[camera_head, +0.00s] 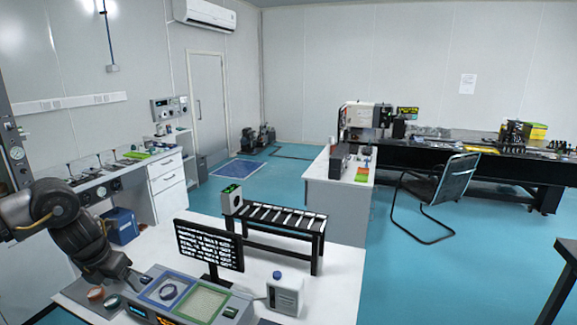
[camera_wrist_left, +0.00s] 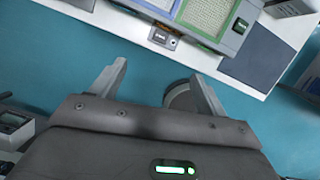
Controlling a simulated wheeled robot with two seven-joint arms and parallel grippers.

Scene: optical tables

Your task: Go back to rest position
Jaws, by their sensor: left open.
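My left arm (camera_head: 75,232) comes in from the left in the head view. Its gripper (camera_head: 132,280) is near the left end of the grey console on the white table, partly hidden by the wrist. In the left wrist view the left gripper (camera_wrist_left: 162,85) has its two fingers spread apart. Nothing is held between them. Teal floor shows between and beyond the fingers, with the table edge farther up. A round grey part (camera_wrist_left: 180,97) shows behind the right finger; I cannot tell what it is. My right gripper is not in view.
The console (camera_head: 180,296) has a blue-framed and a green-framed panel. A black display (camera_head: 208,246), a white container (camera_head: 285,294) and a roller rack (camera_head: 275,217) stand near it. A chair (camera_head: 437,190) stands right. The middle floor (camera_head: 285,185) is clear.

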